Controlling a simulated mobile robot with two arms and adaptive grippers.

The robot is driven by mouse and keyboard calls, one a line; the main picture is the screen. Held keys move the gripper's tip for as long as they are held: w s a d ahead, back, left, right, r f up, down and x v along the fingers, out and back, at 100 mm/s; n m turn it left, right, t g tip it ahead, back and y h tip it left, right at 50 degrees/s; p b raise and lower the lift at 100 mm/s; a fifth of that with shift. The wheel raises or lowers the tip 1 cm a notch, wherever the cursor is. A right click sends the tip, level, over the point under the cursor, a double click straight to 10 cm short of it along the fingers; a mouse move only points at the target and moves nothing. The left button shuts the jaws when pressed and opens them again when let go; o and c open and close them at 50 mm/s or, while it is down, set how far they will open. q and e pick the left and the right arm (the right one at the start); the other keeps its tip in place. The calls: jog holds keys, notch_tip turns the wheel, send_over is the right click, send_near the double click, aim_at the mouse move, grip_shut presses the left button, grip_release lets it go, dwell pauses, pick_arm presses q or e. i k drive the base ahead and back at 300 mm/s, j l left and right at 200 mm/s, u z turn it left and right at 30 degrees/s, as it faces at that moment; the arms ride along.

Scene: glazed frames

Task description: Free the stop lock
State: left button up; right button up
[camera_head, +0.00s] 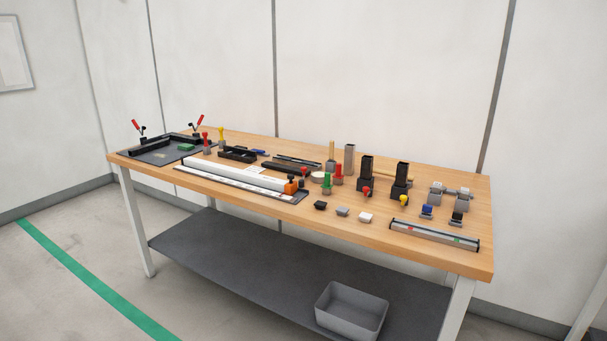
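A long white bar (236,173) lies along the front left of the wooden workbench on a dark base with a pale scale-like strip (232,185). At its right end sits a small orange block (290,187) with a dark knob on top. It looks like the stop with its lock, but it is too small to tell whether the lock is tight or loose. A small red knob (304,171) shows just behind it. Neither of my grippers is in view.
A dark fixture (165,155) with red-handled clamps stands at the bench's left end. Black holders (366,179), coloured-handled pieces and small blocks crowd the right half. A striped rail (434,235) lies front right. A grey bin (351,311) sits on the lower shelf.

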aim_at(301, 182)
jog(key=i+j+z, duration=0.1)
jog(key=z, duration=0.35)
jog(key=i+j+z, duration=0.1)
jog(key=z, duration=0.3)
jog(key=i+j+z, duration=0.1)
jog(key=j, duration=0.3)
jog(key=i+j+z, duration=0.15)
jog(key=j, duration=0.25)
jog(key=i+j+z, duration=0.1)
jog(key=j, duration=0.35)
jog(key=i+j+z, duration=0.1)
jog(key=i+j, duration=0.15)
jog(key=j, duration=0.2)
jog(key=i+j+z, duration=0.1)
jog(key=j, duration=0.3)
jog(key=j+z, duration=0.15)
jog(key=j, duration=0.3)
jog(key=i+j, duration=0.1)
jog(key=j, duration=0.25)
jog(key=i+j, duration=0.1)
jog(key=j, duration=0.25)
